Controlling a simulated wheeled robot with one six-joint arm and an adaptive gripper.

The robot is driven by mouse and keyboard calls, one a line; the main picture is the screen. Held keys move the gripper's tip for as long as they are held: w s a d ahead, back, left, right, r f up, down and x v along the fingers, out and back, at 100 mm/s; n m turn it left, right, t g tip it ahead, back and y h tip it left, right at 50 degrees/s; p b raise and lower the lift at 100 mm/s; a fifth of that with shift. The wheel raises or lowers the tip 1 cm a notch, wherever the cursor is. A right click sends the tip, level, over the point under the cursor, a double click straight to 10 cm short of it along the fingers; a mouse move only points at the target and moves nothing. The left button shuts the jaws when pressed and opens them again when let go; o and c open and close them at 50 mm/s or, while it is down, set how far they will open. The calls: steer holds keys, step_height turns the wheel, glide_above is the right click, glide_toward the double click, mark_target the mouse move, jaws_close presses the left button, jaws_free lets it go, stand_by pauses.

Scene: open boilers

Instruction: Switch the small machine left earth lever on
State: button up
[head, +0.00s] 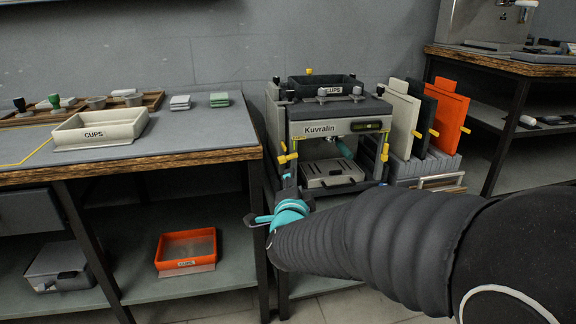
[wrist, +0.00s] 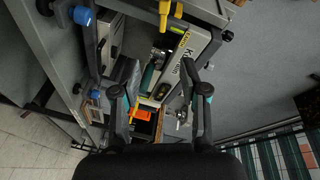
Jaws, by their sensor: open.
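My gripper (head: 277,196) is in front of the machine's left side, below the yellow levers. In the wrist view its fingers (wrist: 158,66) are spread, with nothing held between them.
A table (head: 200,140) with a cream CUPS tray (head: 110,128) is on the left. An orange bin (head: 185,250) sits on its lower shelf. Cream, black and orange boards (head: 447,120) stand right of the machine. A blue knob (wrist: 82,16) is near the upper left of the wrist view.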

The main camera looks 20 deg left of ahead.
mark_target(282, 162)
steer(key=s+a+f+m+t+h, duration=0.1)
steer(key=a+f+m+t+h, duration=0.15)
steer(key=a, duration=0.25)
steer(key=shift+m+g+y, duration=0.25)
steer(key=shift+y, duration=0.2)
steer(key=w, duration=0.4)
steer(key=w+a+p, duration=0.1)
steer(key=w, duration=0.3)
steer(key=w+a+r, duration=0.1)
steer(key=w, duration=0.4)
steer(key=shift+a, duration=0.15)
jaws_close()
